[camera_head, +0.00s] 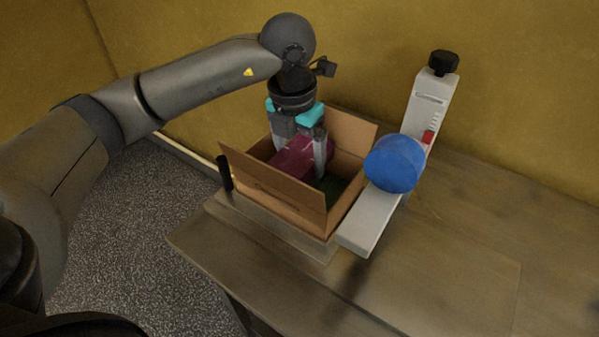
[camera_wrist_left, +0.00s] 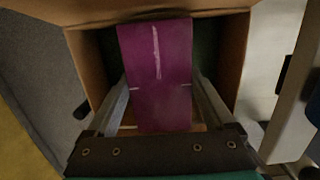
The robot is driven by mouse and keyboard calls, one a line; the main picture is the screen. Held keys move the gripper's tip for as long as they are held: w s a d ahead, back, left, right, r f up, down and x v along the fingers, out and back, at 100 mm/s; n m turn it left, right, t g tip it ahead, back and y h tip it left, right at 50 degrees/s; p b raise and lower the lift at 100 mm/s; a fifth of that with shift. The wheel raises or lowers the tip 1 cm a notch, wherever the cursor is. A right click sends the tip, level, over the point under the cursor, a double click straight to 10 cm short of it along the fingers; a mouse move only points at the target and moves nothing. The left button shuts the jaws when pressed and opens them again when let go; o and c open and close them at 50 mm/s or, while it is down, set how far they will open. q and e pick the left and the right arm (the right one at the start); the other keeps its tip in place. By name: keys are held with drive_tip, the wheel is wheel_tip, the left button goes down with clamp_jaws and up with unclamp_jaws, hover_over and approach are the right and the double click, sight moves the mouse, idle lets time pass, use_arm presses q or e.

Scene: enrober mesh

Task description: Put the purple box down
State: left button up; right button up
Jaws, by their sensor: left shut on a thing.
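The purple box (camera_head: 291,158) is between the fingers of my left gripper (camera_head: 305,158), inside the open top of a brown cardboard box (camera_head: 275,194). In the left wrist view the purple box (camera_wrist_left: 157,75) lies between the two fingers, with the cardboard walls around it. My left gripper is shut on it and points down. Whether the purple box touches the cardboard floor is hidden by the near wall. A dark green patch (camera_head: 332,188) shows inside the cardboard box. My right gripper is not in view.
A yellow wall (camera_head: 520,90) is behind. The table's front right is clear.

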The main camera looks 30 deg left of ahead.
sight(295, 158)
use_arm(q)
drive_tip(key=shift+f, duration=2.1)
drive_tip(key=shift+f+b, duration=0.1)
drive_tip(key=shift+b, duration=0.25)
drive_tip(key=o, duration=1.3)
drive_tip(key=r, duration=0.4)
drive_tip(key=s+r+p, duration=0.1)
drive_tip(key=r, duration=0.7)
drive_tip(key=shift+s+a+r, duration=0.1)
drive_tip(key=shift+s, duration=0.1)
